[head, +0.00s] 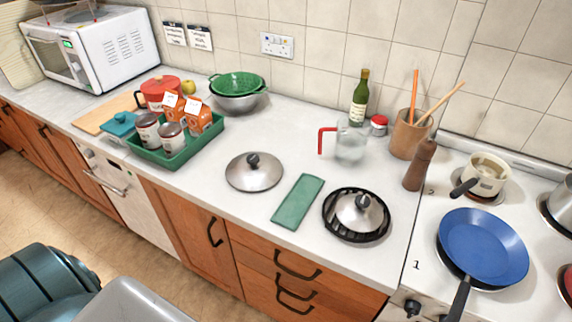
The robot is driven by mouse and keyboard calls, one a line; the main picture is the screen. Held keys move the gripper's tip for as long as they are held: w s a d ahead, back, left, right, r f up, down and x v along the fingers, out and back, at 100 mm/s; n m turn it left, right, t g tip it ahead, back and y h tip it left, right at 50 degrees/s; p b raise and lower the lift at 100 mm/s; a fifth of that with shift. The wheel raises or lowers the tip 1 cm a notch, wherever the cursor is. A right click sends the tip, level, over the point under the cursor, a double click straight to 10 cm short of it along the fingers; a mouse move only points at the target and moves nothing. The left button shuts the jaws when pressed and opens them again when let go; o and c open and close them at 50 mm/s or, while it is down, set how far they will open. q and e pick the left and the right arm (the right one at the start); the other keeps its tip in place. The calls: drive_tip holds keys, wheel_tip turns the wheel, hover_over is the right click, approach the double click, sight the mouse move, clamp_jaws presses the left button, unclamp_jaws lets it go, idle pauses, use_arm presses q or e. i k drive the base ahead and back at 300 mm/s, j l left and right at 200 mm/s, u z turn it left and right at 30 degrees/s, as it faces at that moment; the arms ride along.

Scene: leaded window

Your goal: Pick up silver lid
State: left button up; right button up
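A silver lid (254,173) with a black knob lies flat on the white counter, near the middle of the view. A second silver lid (345,212), also with a dark knob, sits on a round black ribbed pan or trivet (385,218) farther right. A green mat or board (298,202) lies between the two lids, touching neither. The task line does not show which lid is meant. Neither of my grippers is in view.
A green tray (178,160) with jars and cartons stands left of the first lid. A glass jug (351,145), a green bottle (360,98) and a pepper mill (420,165) stand behind. A blue frying pan (484,245) is on the hob at right. Counter around the first lid is clear.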

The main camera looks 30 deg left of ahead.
sight(360, 213)
drive_tip(key=i+l+z, duration=0.15)
drive_tip(key=l+z, duration=0.2)
drive_tip(key=i+l+z, duration=0.15)
drive_tip(key=z, duration=0.15)
drive_tip(key=i+l+z, duration=0.2)
drive_tip(key=z, duration=0.15)
drive_tip(key=l+u, duration=0.1)
drive_tip(key=u, duration=1.85)
